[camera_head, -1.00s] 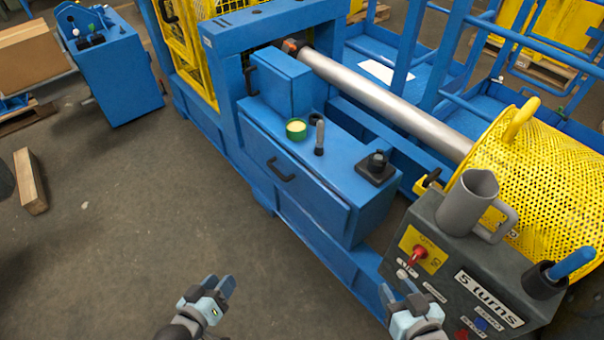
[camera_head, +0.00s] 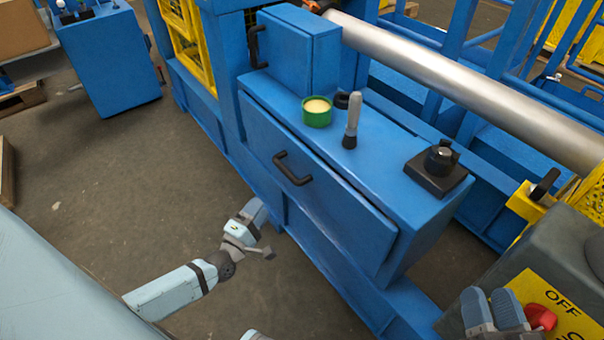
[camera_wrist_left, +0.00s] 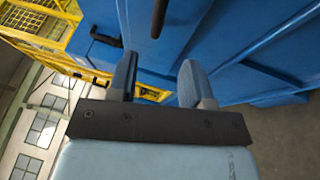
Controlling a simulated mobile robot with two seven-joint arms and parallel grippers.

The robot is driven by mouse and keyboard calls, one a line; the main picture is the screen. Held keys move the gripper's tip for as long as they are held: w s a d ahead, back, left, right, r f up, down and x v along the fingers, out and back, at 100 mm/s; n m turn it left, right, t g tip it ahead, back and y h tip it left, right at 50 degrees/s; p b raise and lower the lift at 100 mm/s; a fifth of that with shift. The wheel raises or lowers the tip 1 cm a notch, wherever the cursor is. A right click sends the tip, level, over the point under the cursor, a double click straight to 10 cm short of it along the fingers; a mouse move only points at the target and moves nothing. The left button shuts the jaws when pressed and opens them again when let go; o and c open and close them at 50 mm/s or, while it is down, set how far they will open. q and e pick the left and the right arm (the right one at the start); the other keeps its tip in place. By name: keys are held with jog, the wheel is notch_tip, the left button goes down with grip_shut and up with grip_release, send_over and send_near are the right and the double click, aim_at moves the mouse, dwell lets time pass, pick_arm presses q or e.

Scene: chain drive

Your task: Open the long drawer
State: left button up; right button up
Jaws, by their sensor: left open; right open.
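The long drawer (camera_head: 322,205) is a wide blue front on the blue cabinet, and its panel sits close against the cabinet body. Its black bar handle (camera_head: 292,170) is on the left half of the front. My left gripper (camera_head: 262,232) is open and empty, below and left of the handle and apart from it. In the left wrist view, a dark bar that looks like the handle (camera_wrist_left: 158,18) shows ahead of the open fingers (camera_wrist_left: 158,72). My right gripper (camera_head: 494,304) is open at the lower right, in front of the control box, away from the drawer.
On the cabinet top stand a green-rimmed pot (camera_head: 317,112), a grey-handled tool (camera_head: 352,122) and a black block with a knob (camera_head: 438,168). A smaller blue box (camera_head: 296,50) with its own handle is at the left. The floor before the drawer is clear.

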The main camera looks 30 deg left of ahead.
aim_at(285, 169)
pick_arm(q)
jog(key=w+r+b, duration=0.1)
jog(key=w, duration=0.3)
jog(key=w+b, duration=0.1)
jog(key=w, duration=0.4)
jog(key=w+r+b, duration=0.1)
jog(key=w, duration=0.3)
jog(key=shift+w+r, duration=0.3)
pick_arm(e)
notch_tip(285, 169, down, 5)
jog(key=shift+s+a+r+g, duration=0.1)
jog(key=shift+a+g, duration=0.05)
jog(key=shift+g, duration=0.85)
pick_arm(q)
jog(key=shift+c, duration=0.4)
pick_arm(e)
jog(key=shift+r, duration=0.1)
pick_arm(q)
grip_shut()
pick_arm(e)
jog(key=shift+r, duration=0.1)
